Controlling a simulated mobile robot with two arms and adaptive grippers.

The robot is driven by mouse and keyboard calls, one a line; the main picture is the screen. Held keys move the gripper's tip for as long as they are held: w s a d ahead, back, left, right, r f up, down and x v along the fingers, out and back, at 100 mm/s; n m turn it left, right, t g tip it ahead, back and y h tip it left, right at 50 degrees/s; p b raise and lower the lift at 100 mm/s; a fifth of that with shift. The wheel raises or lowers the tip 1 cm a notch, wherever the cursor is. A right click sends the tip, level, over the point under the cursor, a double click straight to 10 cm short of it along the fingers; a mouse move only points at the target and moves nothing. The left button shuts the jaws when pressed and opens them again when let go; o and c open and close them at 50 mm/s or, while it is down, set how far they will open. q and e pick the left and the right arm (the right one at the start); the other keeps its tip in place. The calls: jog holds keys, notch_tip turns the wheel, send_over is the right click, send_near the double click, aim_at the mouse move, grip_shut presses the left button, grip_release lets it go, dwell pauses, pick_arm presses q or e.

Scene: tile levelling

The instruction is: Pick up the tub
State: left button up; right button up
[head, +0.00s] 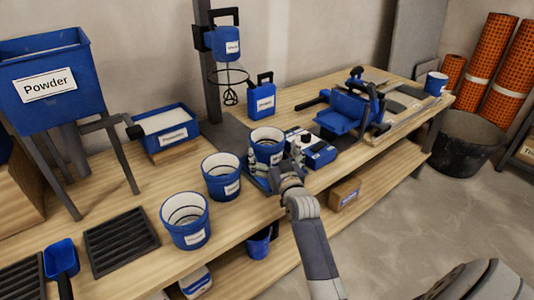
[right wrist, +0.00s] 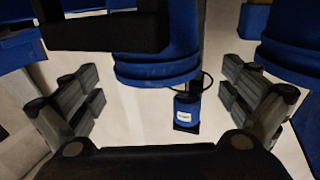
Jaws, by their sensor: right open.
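Three blue tubs with white labels and pale insides stand on the bench in the head view. The rear tub (head: 267,146) has my right gripper (head: 276,168) at its near side. The other two, the middle tub (head: 221,178) and the front tub (head: 185,222), stand apart to its left. In the right wrist view, which looks upside down, a blue tub (right wrist: 155,65) shows between the spread fingers of the right gripper (right wrist: 158,95), with gaps at both sides. The right gripper is open and empty. My left gripper is not in view.
A blue boxy device (head: 318,151) stands close right of the rear tub. Behind are a mixer on a post (head: 226,42), a blue jug (head: 262,98) and a powder tray (head: 168,130). A slotted dark grate (head: 121,240) lies at front left. Another tub (head: 436,84) stands far right.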

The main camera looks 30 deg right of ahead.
aim_at(269, 141)
jog(key=shift+d+b+x, duration=0.1)
jog(key=shift+b+x, duration=0.2)
jog(key=shift+x, duration=1.1)
jog(key=shift+d+b+x, duration=0.15)
jog(key=shift+b+x, duration=0.15)
jog(key=shift+x, duration=1.15)
jog(key=shift+s, duration=0.15)
jog(key=c, duration=2)
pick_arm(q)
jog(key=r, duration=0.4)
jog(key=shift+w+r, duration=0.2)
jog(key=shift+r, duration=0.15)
pick_arm(e)
jog(key=shift+o, duration=0.2)
jog(key=shift+r, duration=0.25)
